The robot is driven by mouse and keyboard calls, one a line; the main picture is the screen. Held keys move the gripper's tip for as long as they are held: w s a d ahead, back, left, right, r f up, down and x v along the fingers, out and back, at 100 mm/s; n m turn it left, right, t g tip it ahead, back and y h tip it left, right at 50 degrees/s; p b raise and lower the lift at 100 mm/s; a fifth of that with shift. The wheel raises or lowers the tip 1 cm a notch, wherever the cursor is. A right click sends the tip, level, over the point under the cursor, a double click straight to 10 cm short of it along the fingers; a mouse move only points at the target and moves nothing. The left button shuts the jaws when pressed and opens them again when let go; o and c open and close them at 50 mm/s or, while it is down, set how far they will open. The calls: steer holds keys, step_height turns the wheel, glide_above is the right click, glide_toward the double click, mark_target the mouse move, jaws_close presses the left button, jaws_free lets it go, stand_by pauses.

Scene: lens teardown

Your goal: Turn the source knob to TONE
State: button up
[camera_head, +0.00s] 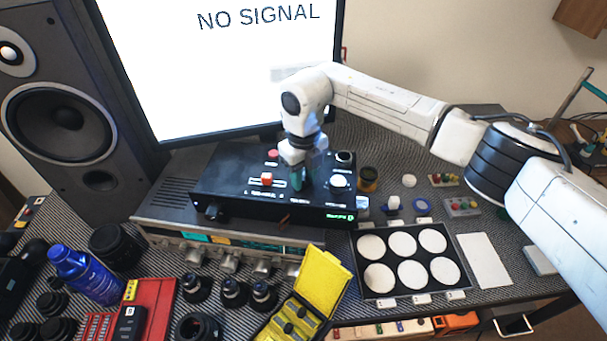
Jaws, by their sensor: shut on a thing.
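The black control box (235,188) stands in the middle, on top of a silver-grey unit. My gripper (304,187) points straight down onto the top panel of the box, right of its centre. Its fingers are closed around what appears to be the source knob. The knob itself is hidden by the fingers, so its pointer direction cannot be seen. The labels on the panel are too small to read. A small green display (338,217) is lit on the front edge of the box, its text unclear.
A monitor (230,70) behind reads NO SIGNAL. On the box, a red-topped slider (267,179) sits left of my gripper and a white round knob (339,181) right of it. A tray of white discs (450,268), a yellow case (322,280) and several lenses crowd the front.

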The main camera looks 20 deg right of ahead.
mark_target(304, 176)
steer(key=o, duration=1.1)
steer(key=shift+c, duration=0.2)
step_height(304, 176, up, 11)
steer(key=b, duration=0.2)
steer(key=shift+f, duration=0.1)
